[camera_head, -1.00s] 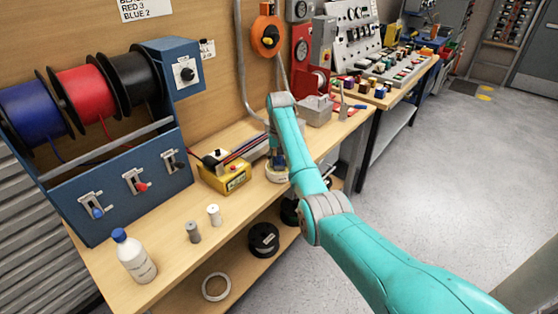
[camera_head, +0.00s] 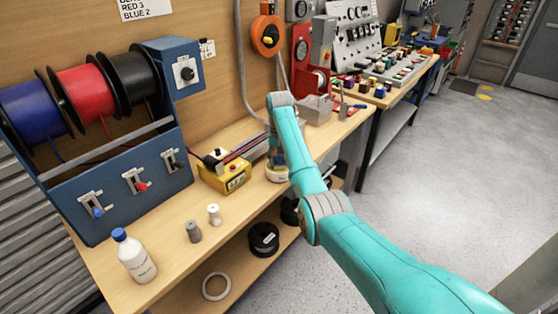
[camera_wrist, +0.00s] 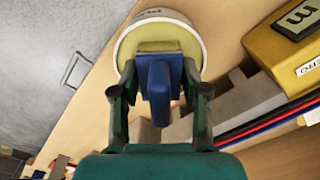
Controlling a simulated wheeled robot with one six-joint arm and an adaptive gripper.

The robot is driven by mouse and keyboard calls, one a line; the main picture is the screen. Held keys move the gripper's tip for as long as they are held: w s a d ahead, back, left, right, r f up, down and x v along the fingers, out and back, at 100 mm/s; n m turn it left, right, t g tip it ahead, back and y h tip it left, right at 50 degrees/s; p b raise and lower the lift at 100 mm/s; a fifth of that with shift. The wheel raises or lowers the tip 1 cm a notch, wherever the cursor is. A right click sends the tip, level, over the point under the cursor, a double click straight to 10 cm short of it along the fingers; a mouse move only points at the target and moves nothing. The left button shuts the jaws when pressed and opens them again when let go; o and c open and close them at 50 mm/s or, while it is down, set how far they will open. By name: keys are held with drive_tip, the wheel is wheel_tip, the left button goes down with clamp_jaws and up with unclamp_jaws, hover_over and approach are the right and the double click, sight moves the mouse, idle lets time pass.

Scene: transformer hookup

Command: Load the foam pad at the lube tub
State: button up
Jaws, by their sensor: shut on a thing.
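The lube tub (camera_wrist: 124,48) is a round white tub at the top of the wrist view. It also shows on the workbench in the head view (camera_head: 275,174), partly behind my arm. My gripper (camera_wrist: 160,92) is shut on a blue handle (camera_wrist: 158,88). A yellow surface (camera_wrist: 170,38) lies at the far end of the handle, inside the tub's rim. I cannot tell how much of it is the foam pad and how much is the tub's contents. In the head view my arm mostly hides the gripper.
A yellow tester box (camera_head: 224,174) stands left of the tub, with red, blue and black wires behind it. A white bottle (camera_head: 134,256) and two small spools (camera_head: 194,231) stand at the bench's left front. A grey metal block (camera_head: 316,109) is farther right.

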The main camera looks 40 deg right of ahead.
drive_tip(key=shift+r, duration=3.45)
